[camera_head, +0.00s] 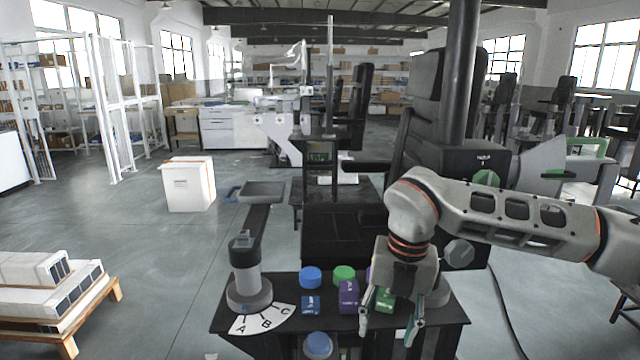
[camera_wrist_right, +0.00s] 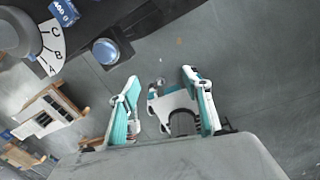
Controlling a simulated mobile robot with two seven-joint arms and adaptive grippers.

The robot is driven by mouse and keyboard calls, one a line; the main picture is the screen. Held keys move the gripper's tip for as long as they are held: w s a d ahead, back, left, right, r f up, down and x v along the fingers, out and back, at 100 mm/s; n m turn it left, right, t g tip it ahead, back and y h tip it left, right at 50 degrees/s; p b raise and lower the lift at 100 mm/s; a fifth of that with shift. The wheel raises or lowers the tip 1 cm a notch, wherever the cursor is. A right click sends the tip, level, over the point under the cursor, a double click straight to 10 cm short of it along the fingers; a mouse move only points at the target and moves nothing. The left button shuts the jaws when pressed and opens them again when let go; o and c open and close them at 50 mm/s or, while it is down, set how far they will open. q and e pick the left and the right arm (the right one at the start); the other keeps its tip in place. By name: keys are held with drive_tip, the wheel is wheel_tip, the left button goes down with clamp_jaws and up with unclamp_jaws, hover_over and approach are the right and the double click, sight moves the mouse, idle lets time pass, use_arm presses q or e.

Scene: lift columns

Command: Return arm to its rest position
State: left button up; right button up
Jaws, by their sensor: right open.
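My right arm comes in from the right in the head view and bends down at the wrist. My right gripper (camera_head: 391,324) points down over the right part of the black table (camera_head: 255,344). Its fingers are apart with nothing between them; the right wrist view also shows the open fingers (camera_wrist_right: 163,106). A green box (camera_head: 384,300) stands just behind the fingers in the head view. A purple box (camera_head: 348,297) is left of it and a blue box (camera_head: 310,305) further left. My left gripper does not show.
A grey post with a round base (camera_head: 247,290) and a fan card marked A, B, C (camera_head: 265,320) stand at the table's left. Blue (camera_head: 311,277) and green (camera_head: 344,274) round lids are behind the boxes. A blue-topped item (camera_head: 318,345) is at the front.

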drive_tip(key=s+a+f+n+g+y, duration=0.2)
drive_tip(key=s+a+y, duration=0.1)
drive_tip(key=s+a, duration=0.4)
drive_tip(key=s+a+f+n+g+y, duration=0.2)
drive_tip(key=s+a+g+y, duration=0.15)
drive_tip(key=a, duration=0.55)
drive_tip(key=s+a+r+m+y, duration=0.3)
drive_tip(key=s+a+r+y, duration=0.1)
drive_tip(key=a+r+y, duration=0.6)
drive_tip(key=w+d+f+m+t+y, duration=0.35)
drive_tip(key=w+d+m+t, duration=0.4)
drive_tip(key=m+t, duration=0.5)
drive_tip(key=w+d+f+m+t+h, duration=0.5)
drive_tip(key=d+f+m+t+h, duration=0.3)
drive_tip(key=d+f+m+t, duration=0.15)
drive_tip(key=s+d+f+m+g+h, duration=0.2)
drive_tip(key=s+d+f, duration=0.3)
drive_tip(key=f, duration=0.4)
drive_tip(key=s+d+f+m+g+h, duration=0.2)
drive_tip(key=s+d+f+m+h, duration=0.1)
drive_tip(key=f, duration=0.7)
drive_tip(key=s+d+f+m+g+h, duration=0.2)
drive_tip(key=s+d+f+h, duration=0.3)
drive_tip(key=s+d+f, duration=0.2)
wheel_tip(320, 180, down, 2)
drive_tip(key=shift+s+d+f+m, duration=0.25)
drive_tip(key=shift+d+m, duration=0.15)
drive_tip(key=shift+d, duration=0.6)
